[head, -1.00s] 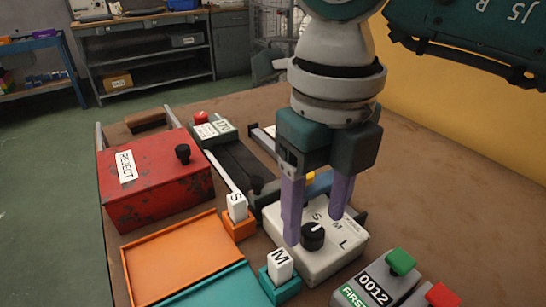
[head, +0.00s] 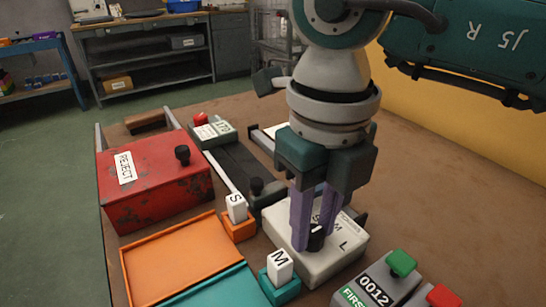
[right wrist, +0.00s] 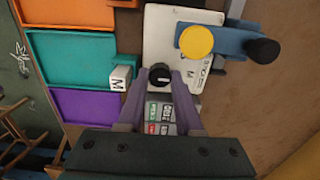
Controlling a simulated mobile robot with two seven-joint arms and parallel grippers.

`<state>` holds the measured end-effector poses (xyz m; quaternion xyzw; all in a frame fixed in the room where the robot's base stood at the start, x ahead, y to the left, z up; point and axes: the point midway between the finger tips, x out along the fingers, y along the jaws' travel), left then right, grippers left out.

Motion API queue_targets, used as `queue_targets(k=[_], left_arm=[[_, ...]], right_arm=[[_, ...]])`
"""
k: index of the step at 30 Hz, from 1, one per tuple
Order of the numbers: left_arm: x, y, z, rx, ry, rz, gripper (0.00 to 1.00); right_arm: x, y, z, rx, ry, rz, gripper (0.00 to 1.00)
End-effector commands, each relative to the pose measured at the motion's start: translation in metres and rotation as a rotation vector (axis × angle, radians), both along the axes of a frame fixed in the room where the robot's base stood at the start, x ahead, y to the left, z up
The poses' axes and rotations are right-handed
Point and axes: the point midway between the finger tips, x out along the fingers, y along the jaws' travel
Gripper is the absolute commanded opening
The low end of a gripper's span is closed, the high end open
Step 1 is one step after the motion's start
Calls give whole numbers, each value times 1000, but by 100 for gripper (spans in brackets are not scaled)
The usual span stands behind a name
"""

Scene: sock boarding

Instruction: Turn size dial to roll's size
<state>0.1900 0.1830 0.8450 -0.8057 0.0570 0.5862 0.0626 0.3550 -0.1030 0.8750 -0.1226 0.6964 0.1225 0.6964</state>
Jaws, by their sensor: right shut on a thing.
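The size dial is a black knob (head: 316,238) on a white box (head: 345,262) marked S, M and L. My right gripper (head: 317,240) points down over the box and is shut on the knob, with a purple finger on either side. In the right wrist view the knob (right wrist: 159,77) sits between the fingertips, with a light pointer line on it. Which letter it points to is hard to tell. My left gripper is not in view.
A red REJECT box (head: 155,185), an orange tray (head: 180,258) and a teal tray (head: 215,290) stand to the left. Blocks marked S (head: 236,208) and M (head: 280,268) stand close by. A counter with a green button (head: 401,262) is at front right.

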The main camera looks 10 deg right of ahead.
Motion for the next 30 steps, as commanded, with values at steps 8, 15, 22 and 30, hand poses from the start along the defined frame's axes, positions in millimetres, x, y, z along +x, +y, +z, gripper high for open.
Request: queue_targets(k=[8, 15, 22, 30], left_arm=[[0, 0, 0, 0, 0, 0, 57], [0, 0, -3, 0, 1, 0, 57], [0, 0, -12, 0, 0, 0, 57], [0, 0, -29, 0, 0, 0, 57]], right_arm=[[0, 0, 0, 0, 0, 0, 0], [0, 0, -1, 0, -1, 38, 0], [1, 0, -2, 0, -2, 168, 0], [1, 0, -2, -1, -3, 398, 0]])
